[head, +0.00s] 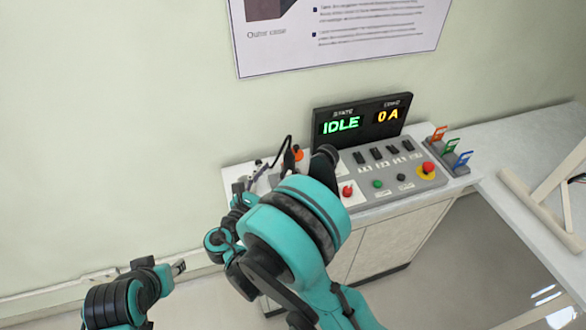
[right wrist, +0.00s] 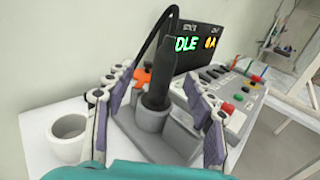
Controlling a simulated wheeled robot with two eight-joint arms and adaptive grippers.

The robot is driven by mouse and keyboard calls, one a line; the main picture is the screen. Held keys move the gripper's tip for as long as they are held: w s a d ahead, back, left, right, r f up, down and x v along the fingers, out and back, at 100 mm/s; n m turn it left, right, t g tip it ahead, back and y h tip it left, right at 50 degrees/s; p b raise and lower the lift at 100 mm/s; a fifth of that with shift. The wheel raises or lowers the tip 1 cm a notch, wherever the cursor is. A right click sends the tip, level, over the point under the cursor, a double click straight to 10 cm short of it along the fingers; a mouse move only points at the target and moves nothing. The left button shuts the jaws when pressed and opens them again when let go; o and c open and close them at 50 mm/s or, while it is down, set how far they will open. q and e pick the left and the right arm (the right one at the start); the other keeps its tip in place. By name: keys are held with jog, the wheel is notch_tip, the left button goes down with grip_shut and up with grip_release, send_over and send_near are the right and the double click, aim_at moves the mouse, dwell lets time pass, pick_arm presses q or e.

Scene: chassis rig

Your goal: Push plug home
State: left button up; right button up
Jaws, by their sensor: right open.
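The black plug (right wrist: 158,92) stands roughly upright in the right wrist view, with its lower end in a grey round socket (right wrist: 178,137). I cannot tell how deep it sits. My right gripper (right wrist: 158,74) is open, with one finger pad on each side of the plug and visible gaps between. In the head view the teal right arm hides most of this spot. My left gripper (head: 178,267) is low at the left in the head view, away from the console; its jaws are too small to read.
A display (head: 361,119) reads IDLE and 0 A behind the console's switches and buttons (head: 390,172). An orange part (right wrist: 141,77) and a black cable (right wrist: 137,42) are close behind the plug. An empty grey cup (right wrist: 70,137) stands left. Coloured clips (head: 450,147) stand at the right.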

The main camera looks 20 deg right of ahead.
aim_at(286, 162)
jog(key=x, duration=0.2)
jog(key=b+x, duration=0.1)
jog(key=x, duration=0.1)
jog(key=b+x, duration=0.1)
jog(key=x, duration=0.2)
jog(key=shift+s+d, duration=0.3)
jog(key=shift+w+d, duration=0.2)
jog(key=shift+w, duration=0.1)
jog(key=shift+c, duration=0.4)
grip_shut()
